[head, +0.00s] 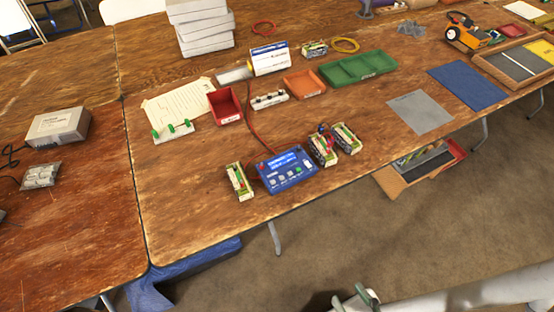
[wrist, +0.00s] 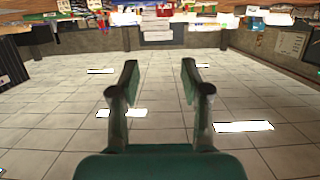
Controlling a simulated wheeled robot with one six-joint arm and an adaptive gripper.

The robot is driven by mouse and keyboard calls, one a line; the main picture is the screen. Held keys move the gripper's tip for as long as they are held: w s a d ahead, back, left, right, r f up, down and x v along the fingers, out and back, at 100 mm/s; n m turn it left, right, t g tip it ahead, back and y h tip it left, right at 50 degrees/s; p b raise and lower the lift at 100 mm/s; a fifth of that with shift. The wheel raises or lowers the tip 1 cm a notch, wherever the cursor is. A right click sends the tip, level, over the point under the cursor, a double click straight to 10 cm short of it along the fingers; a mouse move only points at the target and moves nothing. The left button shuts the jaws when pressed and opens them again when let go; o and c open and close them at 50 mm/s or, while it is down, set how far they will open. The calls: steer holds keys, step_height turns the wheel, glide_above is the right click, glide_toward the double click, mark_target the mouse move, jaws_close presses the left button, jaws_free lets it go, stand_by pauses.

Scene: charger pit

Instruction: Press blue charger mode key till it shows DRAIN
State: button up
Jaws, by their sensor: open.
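The blue charger (head: 286,170) sits near the front edge of the wooden table in the head view. The display text is too small to read. A red lead runs from it toward the back. My gripper (head: 356,298) shows at the bottom of the head view, in front of and below the table edge, well apart from the charger. In the wrist view my gripper (wrist: 158,80) is open and empty, with tiled floor beyond it.
Battery packs stand left (head: 239,181) and right (head: 346,138) of the charger. Behind it are a red bin (head: 224,106), an orange tray (head: 304,84) and a green tray (head: 358,68). A grey charger (head: 58,126) sits on the left table. The table front left of the charger is clear.

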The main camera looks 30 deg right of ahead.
jaws_close()
stand_by(1.1)
